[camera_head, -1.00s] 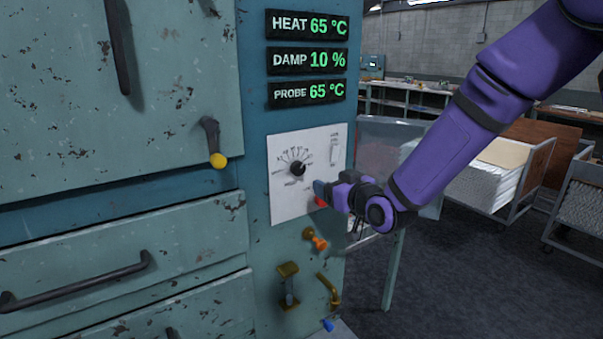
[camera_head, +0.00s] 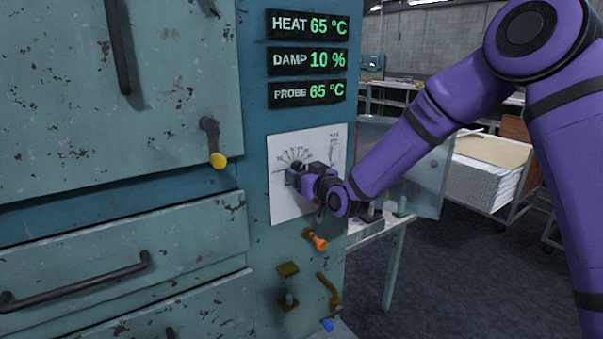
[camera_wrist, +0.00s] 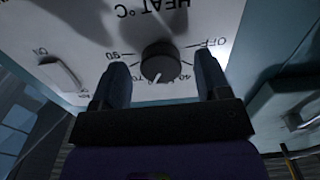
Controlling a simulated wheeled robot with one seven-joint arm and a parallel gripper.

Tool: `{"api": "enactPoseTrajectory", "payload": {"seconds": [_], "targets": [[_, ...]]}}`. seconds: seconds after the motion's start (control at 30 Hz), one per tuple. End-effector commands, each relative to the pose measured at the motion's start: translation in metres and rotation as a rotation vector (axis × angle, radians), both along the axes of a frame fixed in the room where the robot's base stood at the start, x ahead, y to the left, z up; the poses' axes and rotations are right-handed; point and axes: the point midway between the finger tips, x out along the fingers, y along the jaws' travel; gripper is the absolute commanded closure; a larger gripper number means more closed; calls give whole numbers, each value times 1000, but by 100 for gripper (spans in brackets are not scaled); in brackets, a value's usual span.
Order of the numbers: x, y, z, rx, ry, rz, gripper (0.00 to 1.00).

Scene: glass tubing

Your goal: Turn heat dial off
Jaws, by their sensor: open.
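The black heat dial (camera_wrist: 160,63) sits on a white plate (camera_wrist: 228,14) marked HEAT °C, seen upside down in the wrist view. Its white pointer mark faces the lower numbers, between 70 and 40, away from the OFF label. My gripper (camera_wrist: 160,88) is open, with one finger on each side of the dial in the picture; I cannot tell whether either touches it. In the head view my gripper (camera_head: 292,176) covers the dial, and the plate (camera_head: 285,210) shows around it. The HEAT display (camera_head: 307,26) reads 65 °C.
A rocker switch (camera_wrist: 62,75) marked ON is on the same plate. Below the plate is an orange-tipped knob (camera_head: 317,242), with brass fittings (camera_head: 289,270) lower down. A table (camera_head: 375,232) stands to the right.

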Motion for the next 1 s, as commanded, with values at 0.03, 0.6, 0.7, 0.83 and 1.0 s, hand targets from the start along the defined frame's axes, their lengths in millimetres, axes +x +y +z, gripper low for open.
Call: {"api": "enactPoseTrajectory", "payload": {"seconds": [0.03,0.6,0.7,0.83,1.0], "targets": [[3,2,0,1,1,0,31],[7,5,0,-1,1,0,74],[7,5,0,0,0,0,80],[7,5,0,-7,-4,0,80],[7,5,0,-43,-28,1,80]]}}
